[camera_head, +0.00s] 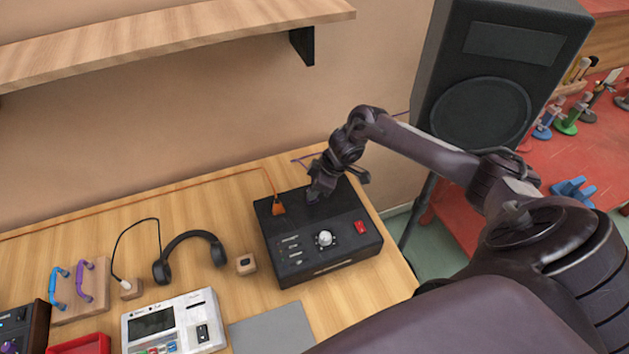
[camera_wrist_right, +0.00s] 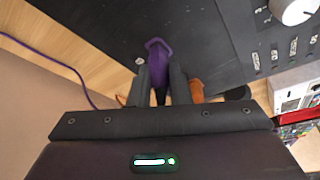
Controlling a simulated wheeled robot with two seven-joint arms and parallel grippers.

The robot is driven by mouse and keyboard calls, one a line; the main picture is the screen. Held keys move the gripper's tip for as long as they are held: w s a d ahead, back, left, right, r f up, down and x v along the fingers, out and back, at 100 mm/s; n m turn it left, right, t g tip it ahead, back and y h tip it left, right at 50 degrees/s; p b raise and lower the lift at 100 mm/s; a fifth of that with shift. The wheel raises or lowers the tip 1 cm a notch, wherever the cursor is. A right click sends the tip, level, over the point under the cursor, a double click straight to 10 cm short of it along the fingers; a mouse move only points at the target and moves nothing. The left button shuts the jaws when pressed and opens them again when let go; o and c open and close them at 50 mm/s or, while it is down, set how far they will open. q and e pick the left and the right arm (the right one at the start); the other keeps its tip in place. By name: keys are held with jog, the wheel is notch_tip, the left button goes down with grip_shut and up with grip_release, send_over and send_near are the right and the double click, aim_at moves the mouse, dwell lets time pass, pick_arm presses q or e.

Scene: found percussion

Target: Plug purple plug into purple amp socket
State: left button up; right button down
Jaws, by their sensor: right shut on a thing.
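The black amp box (camera_head: 345,228) stands on the wooden table, with a white knob and a red switch on its top. An orange plug (camera_head: 278,206) sits at its back left, with an orange cable running left. My right gripper (camera_head: 318,190) is over the back edge of the amp, to the right of the orange plug. In the right wrist view my right gripper (camera_wrist_right: 165,92) is shut on the purple plug (camera_wrist_right: 158,57), at the amp's top. The fingers and plug hide the purple socket, so I cannot tell whether the plug is in it. My left gripper is not in view.
A purple cable (camera_wrist_right: 62,62) trails from the back. Headphones (camera_head: 190,250), a small wooden block (camera_head: 246,264) and a white device (camera_head: 172,322) lie left of the amp. A large speaker (camera_head: 485,90) stands to the right behind my arm. A shelf (camera_head: 160,40) overhangs the back wall.

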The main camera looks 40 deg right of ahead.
jog(key=shift+f+b, duration=0.35)
jog(key=shift+f, duration=0.25)
jog(key=shift+f, duration=0.25)
jog(key=c, duration=1.3)
grip_release()
jog(key=b+v, duration=0.1)
jog(key=v, duration=0.5)
jog(key=shift+s+d+r+b, duration=0.15)
jog(key=shift+b, duration=0.2)
jog(key=shift+s+d+r, duration=0.1)
jog(key=shift+s+r, duration=0.05)
jog(key=shift+r, duration=0.5)
jog(key=shift+s, duration=0.1)
